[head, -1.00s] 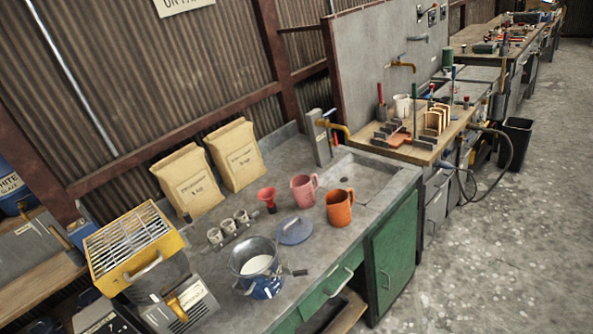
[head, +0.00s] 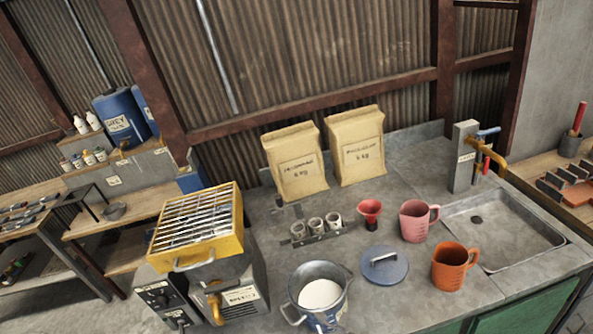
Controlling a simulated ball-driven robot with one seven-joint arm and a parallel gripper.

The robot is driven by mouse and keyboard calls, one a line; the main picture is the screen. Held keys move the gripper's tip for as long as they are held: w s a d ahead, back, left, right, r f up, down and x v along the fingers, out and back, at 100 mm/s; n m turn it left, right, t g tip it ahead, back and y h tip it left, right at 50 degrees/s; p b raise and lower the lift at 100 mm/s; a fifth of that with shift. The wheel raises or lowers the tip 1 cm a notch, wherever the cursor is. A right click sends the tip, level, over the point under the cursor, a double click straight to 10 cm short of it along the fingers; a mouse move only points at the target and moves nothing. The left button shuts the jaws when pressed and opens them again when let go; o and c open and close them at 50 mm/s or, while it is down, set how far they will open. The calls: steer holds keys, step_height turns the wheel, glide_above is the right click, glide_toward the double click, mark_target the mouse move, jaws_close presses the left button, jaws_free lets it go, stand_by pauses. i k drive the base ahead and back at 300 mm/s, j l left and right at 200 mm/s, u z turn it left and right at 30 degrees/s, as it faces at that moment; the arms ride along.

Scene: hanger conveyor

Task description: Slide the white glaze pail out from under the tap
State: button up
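A metal pail (head: 320,297) with white contents stands on the near part of the grey bench, cut off by the bottom edge. Its marking is not readable, so I cannot tell whether it is the white glaze pail. No tap is above it. A blue barrel marked grey (head: 120,117) stands on the shelf at left, with a brass tap (head: 124,152) at its lower front. A second blue barrel (head: 147,108) is partly hidden behind it. A brass sink tap (head: 491,153) is at right with no pail under it. My gripper is not in view.
A yellow grated machine (head: 203,222) stands left of the pail. Two paper sacks (head: 296,160), a red funnel (head: 369,213), a blue lid (head: 385,266), a pink jug (head: 416,220) and an orange jug (head: 452,265) crowd the bench. A shallow sink (head: 505,232) is at right.

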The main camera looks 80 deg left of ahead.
mark_target(318, 288)
steer(key=i+j+u, duration=0.1)
steer(key=u, duration=0.3)
steer(key=i+u, duration=0.2)
steer(key=u, duration=0.2)
steer(key=i+u, duration=0.15)
steer(key=u, duration=0.3)
steer(key=i+u, duration=0.2)
steer(key=u, duration=0.2)
steer(key=i+u, duration=0.15)
steer(key=u, duration=0.25)
